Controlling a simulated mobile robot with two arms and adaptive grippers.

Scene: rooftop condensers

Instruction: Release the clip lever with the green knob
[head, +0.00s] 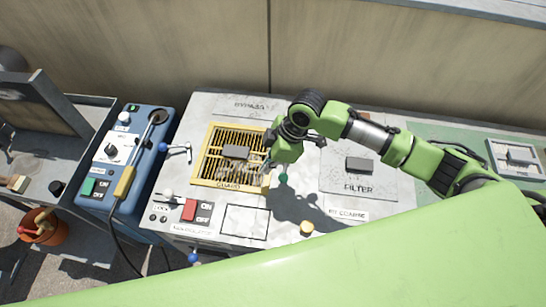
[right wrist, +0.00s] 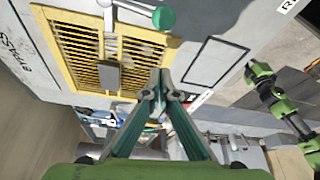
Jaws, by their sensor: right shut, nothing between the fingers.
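The green knob (head: 283,177) sits at the lower right corner of the yellow guard frame (head: 208,180), close by my right gripper (head: 270,165). In the right wrist view the green knob (right wrist: 164,18) and its pale metal lever (right wrist: 135,6) show at the top, by the edge of the guard. My right gripper (right wrist: 160,78) is shut and empty there, its fingertips visibly apart from the knob in the picture. In the head view the gripper's arm partly hides the clip. My left gripper does not show clearly in either view.
Levers with blue knobs (head: 163,147) stand left of the guard and at the panel's front edge (head: 194,258). A red switch (head: 189,209) lies near the guard. The filter cover (head: 340,178) with a dark handle (head: 359,165) is to the right. A blue box (head: 147,150) stands left.

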